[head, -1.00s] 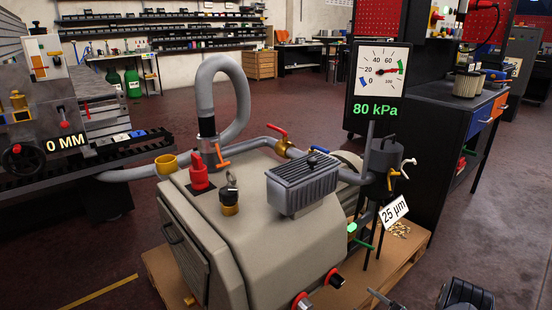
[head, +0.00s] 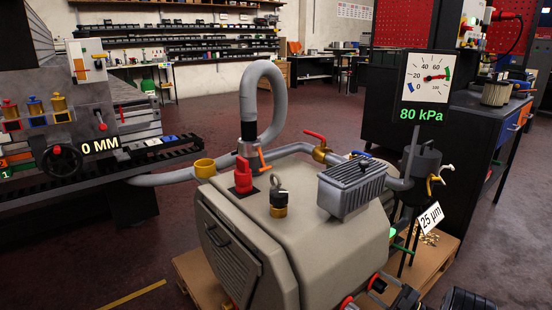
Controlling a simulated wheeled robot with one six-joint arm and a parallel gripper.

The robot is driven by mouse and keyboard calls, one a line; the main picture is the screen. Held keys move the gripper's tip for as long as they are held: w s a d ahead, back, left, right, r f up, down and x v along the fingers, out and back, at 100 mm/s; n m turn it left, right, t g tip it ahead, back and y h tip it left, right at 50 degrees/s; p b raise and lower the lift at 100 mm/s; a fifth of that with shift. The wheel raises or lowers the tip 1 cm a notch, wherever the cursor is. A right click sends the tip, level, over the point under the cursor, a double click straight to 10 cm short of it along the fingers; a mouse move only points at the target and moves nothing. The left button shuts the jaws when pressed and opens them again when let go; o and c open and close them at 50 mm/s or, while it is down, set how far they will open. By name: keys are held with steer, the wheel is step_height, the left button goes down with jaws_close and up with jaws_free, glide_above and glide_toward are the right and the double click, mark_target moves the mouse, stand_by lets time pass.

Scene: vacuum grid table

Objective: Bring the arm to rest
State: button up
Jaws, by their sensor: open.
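Dark parts of my arm show at the bottom edge, right of centre. My gripper (head: 400,297) is partly cut off by the picture's lower edge, near the red-ringed knobs at the front of the beige vacuum pump (head: 330,245). It is open, and I see nothing held in it. I cannot tell whether it touches the pump. The rest of the arm is mostly out of view.
A gauge (head: 428,78) reading 80 kPa stands behind the pump. A grey hose (head: 272,95) loops above it. A filter canister (head: 424,165) and a 25 µm tag (head: 431,217) are at right. A machine marked 0 MM (head: 100,146) stands left.

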steer(key=shift+d+n+g, duration=0.2)
steer(key=shift+n+g, duration=0.2)
steer(key=shift+n, duration=0.7)
steer(key=n+g, duration=0.1)
steer(key=n, duration=0.1)
steer(key=n+g, duration=0.1)
steer(key=n, duration=0.2)
steer(key=shift+h, duration=0.3)
steer(key=n+g+h+p, duration=0.1)
steer(key=n+p, duration=0.1)
steer(key=n, duration=0.3)
steer(key=shift+r, duration=0.15)
steer(key=n+h+p, duration=0.1)
steer(key=n, duration=0.1)
steer(key=n+h+p, duration=0.1)
steer(key=n, duration=0.2)
steer(key=shift+h, duration=0.4)
steer(key=shift+n+t+h+p, duration=0.3)
steer(key=shift+n+h+p, duration=0.75)
steer(key=shift+n, duration=1.05)
